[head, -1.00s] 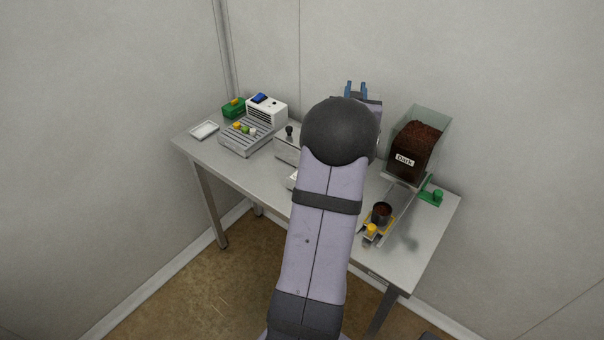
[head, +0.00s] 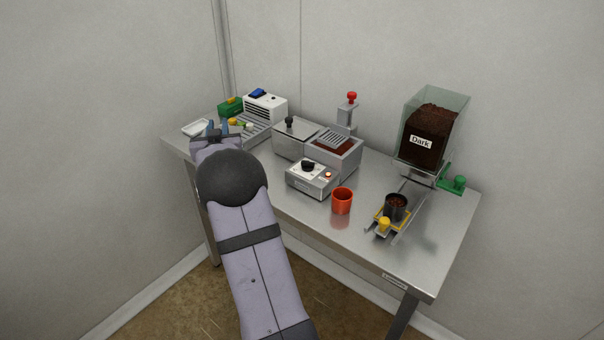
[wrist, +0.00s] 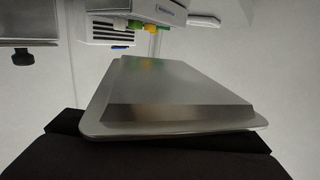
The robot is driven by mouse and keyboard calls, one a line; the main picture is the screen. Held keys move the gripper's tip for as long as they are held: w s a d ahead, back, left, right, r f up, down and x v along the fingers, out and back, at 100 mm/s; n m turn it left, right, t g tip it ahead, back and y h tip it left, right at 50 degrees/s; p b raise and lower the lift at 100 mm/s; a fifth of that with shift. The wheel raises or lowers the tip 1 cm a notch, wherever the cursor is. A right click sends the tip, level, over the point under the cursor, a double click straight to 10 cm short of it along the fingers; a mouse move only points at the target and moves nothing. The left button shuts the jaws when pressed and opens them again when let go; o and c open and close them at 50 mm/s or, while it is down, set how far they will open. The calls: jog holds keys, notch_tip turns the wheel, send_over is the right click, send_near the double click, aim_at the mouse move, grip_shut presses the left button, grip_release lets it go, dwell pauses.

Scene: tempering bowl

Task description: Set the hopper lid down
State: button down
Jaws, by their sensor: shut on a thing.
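My gripper (head: 217,128) is over the left end of the table in the head view, close to the white tray (head: 195,128). It is shut on the hopper lid. In the wrist view the lid (wrist: 175,90) is a flat grey metal plate with a bevelled raised face and a wider rim, held just in front of my gripper. In the head view I cannot make out the lid behind my arm. The wrist view is upside down, with the tray (wrist: 205,20) at its top right, apart from the lid. The clear hopper (head: 435,125) of dark chocolate, marked "Dark", stands open at right.
A rack with small coloured pieces (head: 247,126), a white vented box (head: 266,107) and a green box (head: 231,107) are close by my gripper. A steel box with a black knob (head: 291,138), a control box (head: 312,180) and a red cup (head: 342,201) stand further right.

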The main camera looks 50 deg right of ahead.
jog(key=shift+w+a+f, duration=0.1)
jog(key=shift+w+a, duration=0.05)
jog(key=shift+w, duration=0.1)
jog(key=shift+s+d+m+g+h+b, duration=0.1)
jog(key=shift+d+m+g+h+b, duration=0.2)
jog(key=shift+m+g+h, duration=0.25)
jog(key=s+d+r+m+g+h, duration=0.1)
jog(key=s+d+m+g+h, duration=0.5)
jog(key=s+g, duration=0.4)
jog(key=shift+t+y, duration=0.75)
jog(key=shift+s+d+f, duration=0.1)
jog(key=shift+d+f, duration=0.15)
jog(key=shift+f, duration=0.8)
jog(key=shift+s+d+f, duration=0.15)
jog(key=shift+d+f, duration=0.05)
jog(key=shift+f, duration=0.8)
jog(key=shift+s+d+f, duration=0.1)
jog(key=shift+d+f, duration=0.15)
jog(key=shift+f, duration=0.8)
jog(key=shift+f, duration=0.1)
jog(key=shift+f+b, duration=0.35)
jog(key=shift+f, duration=1.35)
jog(key=shift+m, duration=0.25)
